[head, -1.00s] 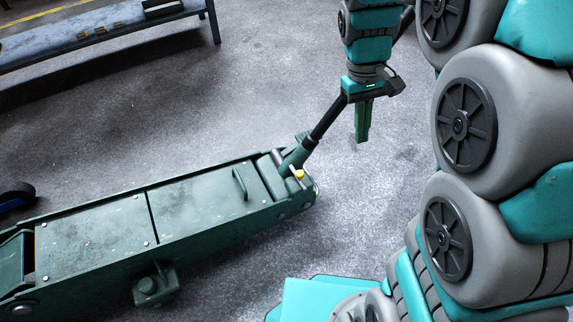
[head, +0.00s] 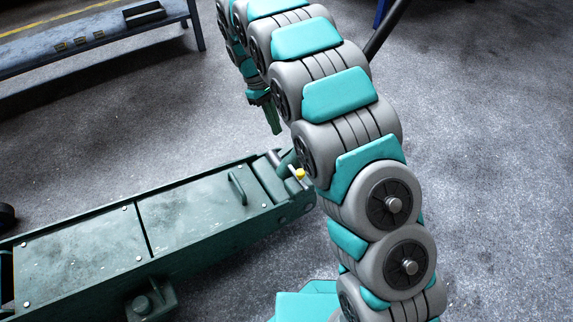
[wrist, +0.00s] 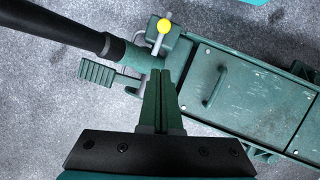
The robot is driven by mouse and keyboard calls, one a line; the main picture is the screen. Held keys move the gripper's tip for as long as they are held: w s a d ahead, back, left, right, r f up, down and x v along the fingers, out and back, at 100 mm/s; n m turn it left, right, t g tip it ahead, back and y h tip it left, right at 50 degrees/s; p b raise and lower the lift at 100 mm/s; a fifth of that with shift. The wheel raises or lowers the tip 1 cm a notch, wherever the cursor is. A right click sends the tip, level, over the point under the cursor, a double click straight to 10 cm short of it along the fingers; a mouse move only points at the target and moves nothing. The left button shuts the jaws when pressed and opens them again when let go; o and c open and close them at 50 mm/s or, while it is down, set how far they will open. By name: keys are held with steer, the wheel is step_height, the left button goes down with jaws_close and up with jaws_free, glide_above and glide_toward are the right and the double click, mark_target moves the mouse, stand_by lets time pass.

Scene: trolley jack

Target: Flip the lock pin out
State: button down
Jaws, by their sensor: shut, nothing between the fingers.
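The lock pin appears to be the small pin with a yellow knob (head: 300,173) at the handle end of the green trolley jack (head: 190,222). In the wrist view the yellow knob (wrist: 164,26) stands on a light metal stem beside the handle socket, beyond my fingertips. My gripper (wrist: 162,72) is shut and empty, its tips apart from the knob in the picture and overlapping the socket's edge. In the head view my gripper (head: 275,128) hangs above and left of the knob. My arm hides part of the jack's handle end there.
The black jack handle (wrist: 60,28) slants out from the socket. A ribbed pedal (wrist: 97,73) sticks out beside it. A raised grab handle (head: 237,188) is on the jack's top. A blue bench (head: 90,40) stands at the back left. The floor at right is clear.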

mark_target(298, 174)
steer(key=shift+w+a+f, duration=0.25)
steer(key=shift+a+f, duration=0.45)
steer(key=shift+a, duration=0.1)
steer(key=shift+f, duration=0.1)
steer(key=s+d+f, duration=0.1)
steer(key=d+f, duration=0.1)
steer(key=f, duration=0.1)
steer(key=s+d+f+b, duration=0.1)
steer(key=s+d+f, duration=0.1)
steer(key=f, duration=0.1)
steer(key=s+d+f+b, duration=0.1)
steer(key=d+f, duration=0.1)
steer(key=f, duration=0.1)
steer(key=shift+s+d, duration=0.1)
steer(key=shift+s, duration=0.3)
